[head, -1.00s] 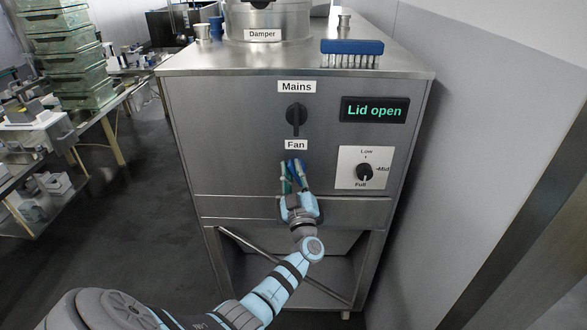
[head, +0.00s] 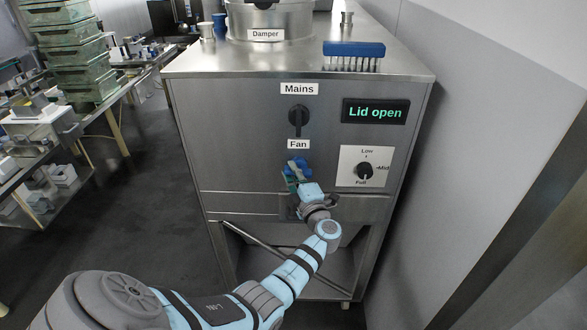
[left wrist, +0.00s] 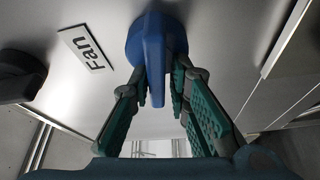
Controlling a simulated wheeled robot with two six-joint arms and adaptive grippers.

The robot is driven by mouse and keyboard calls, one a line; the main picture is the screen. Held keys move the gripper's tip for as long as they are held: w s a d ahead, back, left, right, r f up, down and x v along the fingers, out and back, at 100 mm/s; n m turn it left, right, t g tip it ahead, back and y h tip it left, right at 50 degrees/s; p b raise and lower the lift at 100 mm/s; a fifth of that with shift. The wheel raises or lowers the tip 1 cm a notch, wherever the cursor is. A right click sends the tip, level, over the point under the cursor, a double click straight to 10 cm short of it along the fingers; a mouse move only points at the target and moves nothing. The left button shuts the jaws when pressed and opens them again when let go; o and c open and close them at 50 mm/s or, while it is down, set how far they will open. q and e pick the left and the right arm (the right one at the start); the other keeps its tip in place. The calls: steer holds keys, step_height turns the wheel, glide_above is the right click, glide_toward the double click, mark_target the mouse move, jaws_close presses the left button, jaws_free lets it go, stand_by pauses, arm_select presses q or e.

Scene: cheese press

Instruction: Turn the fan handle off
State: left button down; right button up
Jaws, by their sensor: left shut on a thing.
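The blue fan handle (head: 299,166) is on the steel front panel, just below the "Fan" label (head: 298,144). My left gripper (head: 292,177) reaches it from below and is partly in front of it. In the left wrist view the handle (left wrist: 151,50) has a round base and a bar, and the green-padded fingers of my left gripper (left wrist: 157,78) are closed on either side of the bar. The "Fan" label (left wrist: 86,48) looks slanted there relative to the bar. The handle's exact angle is hard to read in the head view. My right gripper is not in view.
Above is the black "Mains" knob (head: 299,117). At right are a "Lid open" display (head: 376,112) and a Low/Mid/Full dial (head: 365,171). A blue brush (head: 354,50) lies on top. A wall (head: 480,150) stands close on the right.

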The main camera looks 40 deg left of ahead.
arm_select(q)
steer(key=shift+w+r+n+g+h+p, duration=0.1)
steer(key=shift+n+g+h+p, duration=0.1)
steer(key=shift+n, duration=0.3)
steer(key=shift+r+n+g+h+p, duration=0.1)
steer(key=shift+n+p, duration=0.1)
steer(key=shift+n, duration=0.3)
steer(key=c, duration=1.7)
jaws_free()
steer(key=shift+o, duration=0.2)
steer(key=shift+d, duration=0.1)
steer(key=shift+f, duration=0.1)
steer(key=shift+d, duration=0.3)
steer(key=v, duration=1.1)
steer(key=shift+s, duration=0.2)
